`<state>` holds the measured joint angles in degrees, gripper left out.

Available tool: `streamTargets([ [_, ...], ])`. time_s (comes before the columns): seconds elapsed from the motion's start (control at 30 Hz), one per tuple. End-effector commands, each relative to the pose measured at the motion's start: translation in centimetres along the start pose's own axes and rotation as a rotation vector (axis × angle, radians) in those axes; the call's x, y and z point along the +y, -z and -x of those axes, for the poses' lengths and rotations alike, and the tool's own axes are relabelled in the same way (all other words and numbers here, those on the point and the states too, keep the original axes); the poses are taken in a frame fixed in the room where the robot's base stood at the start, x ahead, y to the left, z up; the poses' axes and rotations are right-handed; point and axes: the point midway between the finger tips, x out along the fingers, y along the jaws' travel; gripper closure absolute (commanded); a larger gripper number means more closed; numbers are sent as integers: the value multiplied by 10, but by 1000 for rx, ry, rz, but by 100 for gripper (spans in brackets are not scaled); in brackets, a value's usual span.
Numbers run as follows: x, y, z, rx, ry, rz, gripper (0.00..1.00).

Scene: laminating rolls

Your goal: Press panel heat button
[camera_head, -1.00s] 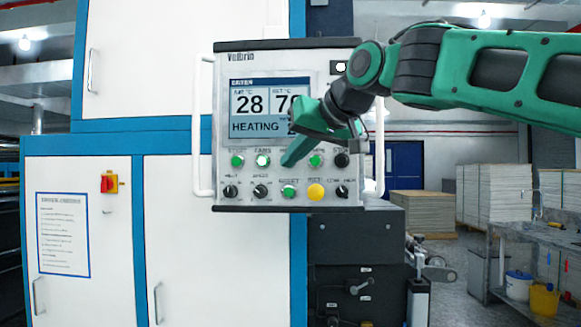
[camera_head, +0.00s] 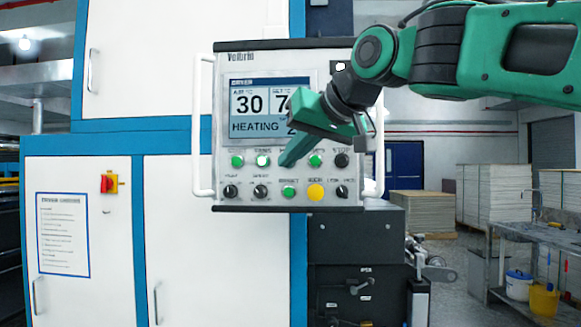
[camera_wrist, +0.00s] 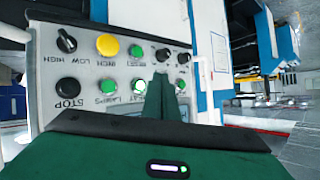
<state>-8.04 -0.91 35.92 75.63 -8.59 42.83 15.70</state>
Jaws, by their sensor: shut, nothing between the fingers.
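The control panel (camera_head: 265,146) is upright, with a screen (camera_head: 252,107) reading HEATING and an air value of 30. My gripper (camera_head: 285,161) is shut and empty, its fingertips in front of the upper button row, covering the heat button in the head view. In the wrist view the panel is upside down; the green heat button (camera_wrist: 137,85) shows just left of my shut fingers (camera_wrist: 160,80), its label partly hidden. I cannot tell whether the fingertips touch the panel.
Beside it are the green lamps button (camera_head: 315,160), the fans button (camera_head: 263,160) and the black stop button (camera_head: 341,160). The yellow inch button (camera_head: 316,192) is below. A pale handle (camera_head: 203,125) runs along the panel's left side.

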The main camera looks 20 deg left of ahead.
Motion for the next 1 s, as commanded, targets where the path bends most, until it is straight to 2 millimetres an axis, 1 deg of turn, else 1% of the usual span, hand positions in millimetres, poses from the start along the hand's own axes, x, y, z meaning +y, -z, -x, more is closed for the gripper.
streamTargets([
  [0.03,-3,-2,4,1,-1,2,100],
  [0.23,-8,-8,11,0,-1,0,100],
  [1.0,-8,-9,12,-1,-1,-1,100],
])
